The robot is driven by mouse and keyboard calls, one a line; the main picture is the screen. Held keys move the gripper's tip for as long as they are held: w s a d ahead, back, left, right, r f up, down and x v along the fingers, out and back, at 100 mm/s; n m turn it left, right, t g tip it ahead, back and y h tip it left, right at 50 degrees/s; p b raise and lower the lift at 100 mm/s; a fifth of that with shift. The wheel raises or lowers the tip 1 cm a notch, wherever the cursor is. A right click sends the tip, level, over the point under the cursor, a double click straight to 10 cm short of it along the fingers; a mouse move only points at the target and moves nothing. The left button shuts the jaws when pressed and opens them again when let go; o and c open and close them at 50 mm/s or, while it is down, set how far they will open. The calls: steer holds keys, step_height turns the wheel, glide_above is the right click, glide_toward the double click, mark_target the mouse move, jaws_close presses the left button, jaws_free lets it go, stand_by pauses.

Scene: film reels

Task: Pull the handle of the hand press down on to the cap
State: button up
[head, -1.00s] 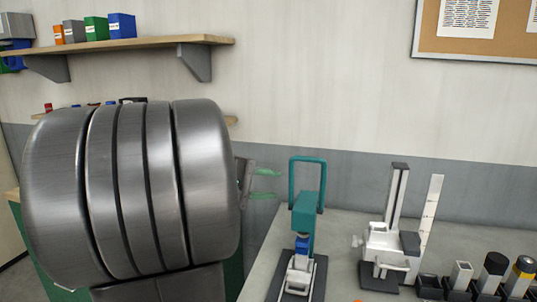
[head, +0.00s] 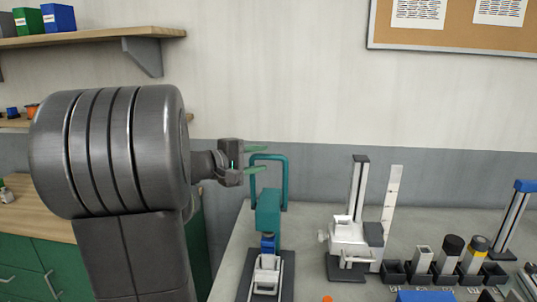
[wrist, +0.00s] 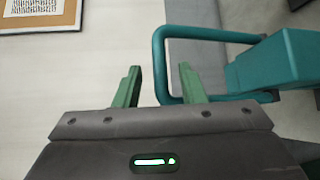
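The hand press has a teal body (head: 268,210) and a teal loop handle (head: 286,180) that stands up above it. A blue part (head: 268,243) sits under the body, above a white holder (head: 266,274) on a dark base; I cannot tell whether it is the cap. My gripper (head: 262,159) is open, its green fingers level with the top of the handle at its left. In the wrist view, the handle's end bar (wrist: 158,65) shows between the two fingers (wrist: 160,75). I cannot tell whether the fingers reach around it. No contact is visible.
A white stand with a column (head: 357,230) and an upright white strip are right of the press. Several dark holders with cylinders (head: 450,250) are further right. A wall shelf (head: 90,40) is upper left. Bare bench (head: 312,225) lies between press and stand.

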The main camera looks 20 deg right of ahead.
mark_target(265, 158)
steer(key=shift+p+x, duration=0.35)
steer(key=shift+x, duration=1.6)
steer(key=shift+a, duration=0.1)
jaws_close()
